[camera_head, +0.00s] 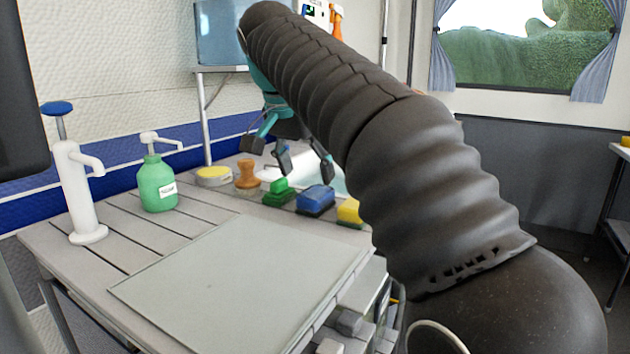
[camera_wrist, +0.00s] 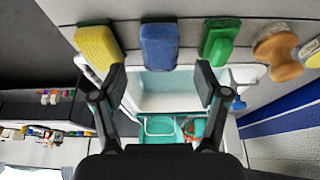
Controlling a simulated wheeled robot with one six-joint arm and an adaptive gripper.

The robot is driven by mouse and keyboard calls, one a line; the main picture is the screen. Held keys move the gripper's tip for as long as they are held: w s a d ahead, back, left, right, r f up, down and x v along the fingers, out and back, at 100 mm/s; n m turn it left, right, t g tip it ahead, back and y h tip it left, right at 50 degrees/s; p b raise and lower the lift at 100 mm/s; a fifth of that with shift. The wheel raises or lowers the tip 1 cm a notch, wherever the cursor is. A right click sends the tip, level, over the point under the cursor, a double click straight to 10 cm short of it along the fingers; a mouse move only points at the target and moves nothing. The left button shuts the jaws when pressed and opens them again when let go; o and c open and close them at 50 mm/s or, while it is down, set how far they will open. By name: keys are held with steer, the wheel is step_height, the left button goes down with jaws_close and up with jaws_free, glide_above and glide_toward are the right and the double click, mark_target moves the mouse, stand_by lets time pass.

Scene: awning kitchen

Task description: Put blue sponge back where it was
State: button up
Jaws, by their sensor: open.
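The blue sponge (camera_head: 315,199) lies on the counter in the head view, between a green brush or sponge (camera_head: 279,192) and a yellow sponge (camera_head: 349,212). In the wrist view the blue sponge (camera_wrist: 159,46) is at the top centre, with the yellow sponge (camera_wrist: 99,46) to its left and the green one (camera_wrist: 219,41) to its right. My gripper (camera_head: 288,163) is open and empty above the back of the counter. In the wrist view its two fingers (camera_wrist: 161,88) are spread apart, below the blue sponge in the picture and not touching it.
A green soap bottle (camera_head: 157,184) and a white pump tap (camera_head: 76,192) are farther left. A white basin (camera_wrist: 170,92) shows between my fingers. The front board (camera_head: 240,285) is clear.

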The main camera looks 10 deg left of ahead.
steer(key=p+v, duration=0.1)
steer(key=v, duration=0.4)
steer(key=shift+s+r+p, duration=0.1)
steer(key=shift+r+p, duration=0.25)
steer(key=shift+n+y, duration=0.3)
steer(key=shift+n, duration=0.3)
steer(key=d, duration=0.3)
steer(key=d+f, duration=0.1)
steer(key=d, duration=0.2)
steer(key=s+d+f, duration=0.1)
steer(key=d, duration=0.2)
steer(key=shift+s+d+f, duration=0.1)
steer(key=shift+d+f, duration=0.05)
steer(key=shift+f, duration=0.1)
steer(key=s+d+f+n, duration=0.1)
steer(key=s+d+f, duration=0.8)
steer(key=f, duration=0.4)
steer(key=s+d+f+n+t+y, duration=0.1)
steer(key=s+d+f, duration=0.9)
steer(key=f, duration=0.3)
steer(key=shift+d+f+n, duration=0.25)
steer(key=shift+d+n, duration=0.05)
steer(key=shift+d, duration=0.05)
